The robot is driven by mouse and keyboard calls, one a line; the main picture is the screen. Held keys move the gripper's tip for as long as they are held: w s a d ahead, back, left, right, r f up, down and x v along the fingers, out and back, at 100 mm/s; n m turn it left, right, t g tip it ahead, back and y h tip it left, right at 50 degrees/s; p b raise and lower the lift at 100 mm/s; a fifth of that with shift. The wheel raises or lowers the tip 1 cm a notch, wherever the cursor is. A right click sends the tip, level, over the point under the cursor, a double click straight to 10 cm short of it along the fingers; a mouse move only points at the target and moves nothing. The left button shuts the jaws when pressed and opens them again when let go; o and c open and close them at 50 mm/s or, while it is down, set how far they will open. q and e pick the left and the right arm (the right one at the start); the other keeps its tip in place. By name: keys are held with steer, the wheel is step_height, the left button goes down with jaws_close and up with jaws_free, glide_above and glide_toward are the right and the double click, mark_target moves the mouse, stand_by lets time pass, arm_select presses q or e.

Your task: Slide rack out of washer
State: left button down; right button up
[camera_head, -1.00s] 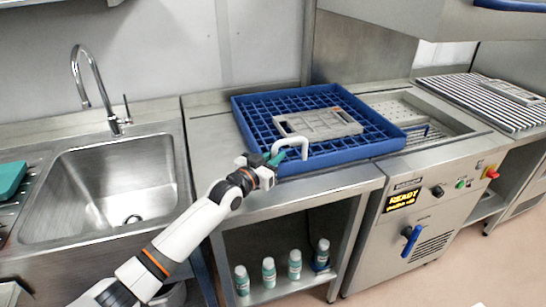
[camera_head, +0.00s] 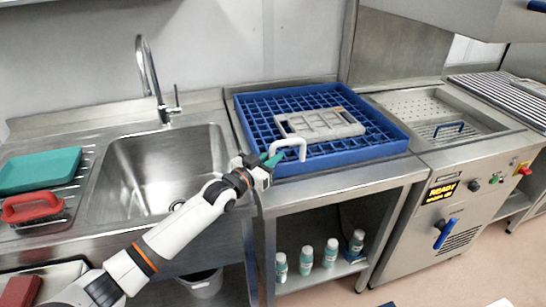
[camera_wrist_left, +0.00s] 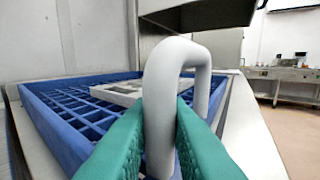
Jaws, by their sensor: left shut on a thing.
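The blue rack (camera_head: 377,150) is a shallow grid tray. It lies on the steel table between the sink and the washer (camera_head: 470,190), with a grey mould plate (camera_head: 322,124) on it. A white handle (camera_head: 290,143) stands at the rack's near left corner. My left gripper (camera_head: 268,161) is shut on this handle; in the left wrist view its green fingers (camera_wrist_left: 158,140) press on both sides of the white handle (camera_wrist_left: 160,75). The blue rack (camera_wrist_left: 50,115) shows behind them. The washer's perforated bed is bare beside the rack. My right gripper is not in view.
The sink (camera_head: 150,180) with a tall tap (camera_head: 150,75) is left of the table. A green tray (camera_head: 40,170) and a red-handled tool (camera_head: 33,207) lie on the drainer. Several bottles (camera_head: 307,257) stand on the shelf below. The raised hood (camera_head: 450,18) hangs above the washer.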

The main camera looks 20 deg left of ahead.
arm_select(q)
steer(key=shift+a+f, duration=0.1)
steer(key=shift+f, duration=0.1)
steer(key=c, duration=1.6)
jaws_free()
steer(key=shift+o, duration=0.8)
steer(key=shift+s+a+r, duration=0.1)
steer(key=shift+s+a, duration=0.05)
steer(key=b+v, duration=0.1)
steer(key=v, duration=1.1)
steer(key=shift+s, duration=0.1)
